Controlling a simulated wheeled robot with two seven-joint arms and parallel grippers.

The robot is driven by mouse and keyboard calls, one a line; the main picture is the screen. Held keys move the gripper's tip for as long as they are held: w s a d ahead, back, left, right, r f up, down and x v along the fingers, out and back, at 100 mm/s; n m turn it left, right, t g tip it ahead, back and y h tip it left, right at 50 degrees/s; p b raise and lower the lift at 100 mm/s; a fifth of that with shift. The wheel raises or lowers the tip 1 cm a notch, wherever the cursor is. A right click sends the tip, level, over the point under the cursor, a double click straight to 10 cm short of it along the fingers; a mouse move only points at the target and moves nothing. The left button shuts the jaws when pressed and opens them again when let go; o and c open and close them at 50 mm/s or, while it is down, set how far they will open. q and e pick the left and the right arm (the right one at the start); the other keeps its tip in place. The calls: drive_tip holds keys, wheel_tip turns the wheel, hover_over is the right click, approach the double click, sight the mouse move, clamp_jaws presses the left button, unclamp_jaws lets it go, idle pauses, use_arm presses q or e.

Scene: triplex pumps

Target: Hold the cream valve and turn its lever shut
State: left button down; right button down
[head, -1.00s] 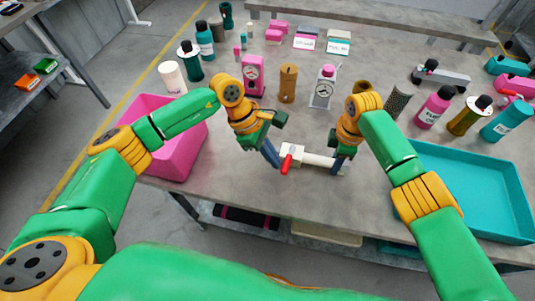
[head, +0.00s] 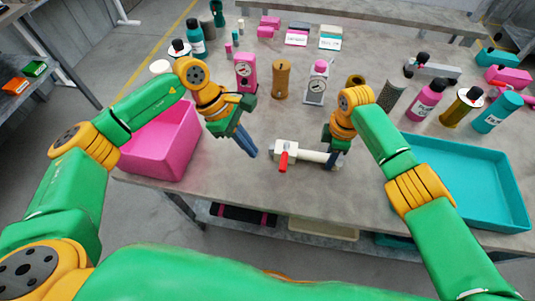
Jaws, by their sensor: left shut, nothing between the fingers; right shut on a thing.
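The cream valve (head: 312,155) lies across the table near its front edge, with a block-shaped body at its left end. Its red lever (head: 283,161) sits on that body and points toward the front edge, across the pipe. My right gripper (head: 332,162) is shut on the right end of the valve's pipe. My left gripper (head: 252,155) is shut and empty, a short way to the left of the valve body and apart from the lever. The part of the pipe between my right fingers is hidden.
A pink bin (head: 165,145) stands at the left and a teal tray (head: 478,222) at the right. Behind the valve stand a pink gauge (head: 245,72), a brown cylinder (head: 282,80) and a white gauge (head: 317,84). Several bottles stand at the back right. The table around the valve is clear.

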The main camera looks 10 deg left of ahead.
use_arm(q)
drive_tip(key=v, duration=0.6)
drive_tip(key=shift+s, duration=0.15)
use_arm(e)
drive_tip(key=c, duration=0.5)
unclamp_jaws()
drive_tip(key=shift+d, duration=0.1)
drive_tip(key=shift+c, duration=0.2)
